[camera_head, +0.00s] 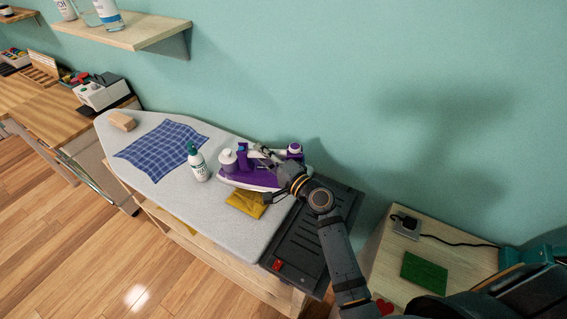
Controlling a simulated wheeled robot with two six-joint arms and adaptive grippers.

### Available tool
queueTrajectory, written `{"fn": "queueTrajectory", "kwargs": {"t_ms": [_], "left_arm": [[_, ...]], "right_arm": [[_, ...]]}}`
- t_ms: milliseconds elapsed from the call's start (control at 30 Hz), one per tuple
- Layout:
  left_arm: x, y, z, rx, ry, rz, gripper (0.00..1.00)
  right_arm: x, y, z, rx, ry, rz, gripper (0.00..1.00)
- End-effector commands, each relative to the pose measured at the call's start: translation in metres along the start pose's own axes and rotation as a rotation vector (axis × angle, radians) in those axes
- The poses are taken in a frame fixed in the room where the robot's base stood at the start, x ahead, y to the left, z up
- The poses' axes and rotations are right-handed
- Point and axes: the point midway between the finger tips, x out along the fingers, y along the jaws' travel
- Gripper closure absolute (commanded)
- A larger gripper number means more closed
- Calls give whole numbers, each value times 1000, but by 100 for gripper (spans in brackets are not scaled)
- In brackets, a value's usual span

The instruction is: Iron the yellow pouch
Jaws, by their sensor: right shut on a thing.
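The yellow pouch (246,204) lies on the grey ironing board (237,226), near its right end. A purple and white iron (248,180) stands just behind the pouch on the picture, partly over it or beside it; I cannot tell which. My right gripper (275,168) is at the iron and shut on it, and it hides part of the iron's handle. My left gripper is not in view.
A blue checked cloth (162,149) lies flat on the board's left part, with a wooden block (122,121) behind it. A white bottle with a green cap (197,164) stands left of the iron. A dark slotted iron rest (303,247) is at the right.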

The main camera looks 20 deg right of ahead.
Motion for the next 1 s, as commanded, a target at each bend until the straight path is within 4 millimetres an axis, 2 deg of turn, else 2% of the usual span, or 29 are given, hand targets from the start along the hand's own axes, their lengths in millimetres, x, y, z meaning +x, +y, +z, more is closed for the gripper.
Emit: {"fn": "queueTrajectory", "kwargs": {"t_ms": [33,200,400,700,1000], "left_arm": [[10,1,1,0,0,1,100],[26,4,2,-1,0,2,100],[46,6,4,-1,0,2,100],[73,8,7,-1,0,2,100],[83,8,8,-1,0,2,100]], "right_arm": [[10,-3,5,-4,-56,-13,100],[34,-10,31,-6,-279,-13,100],[48,-18,58,-7,-548,-12,100],[42,-30,81,-6,-918,-11,100],[30,-38,83,-4,-1084,-9,100]]}}
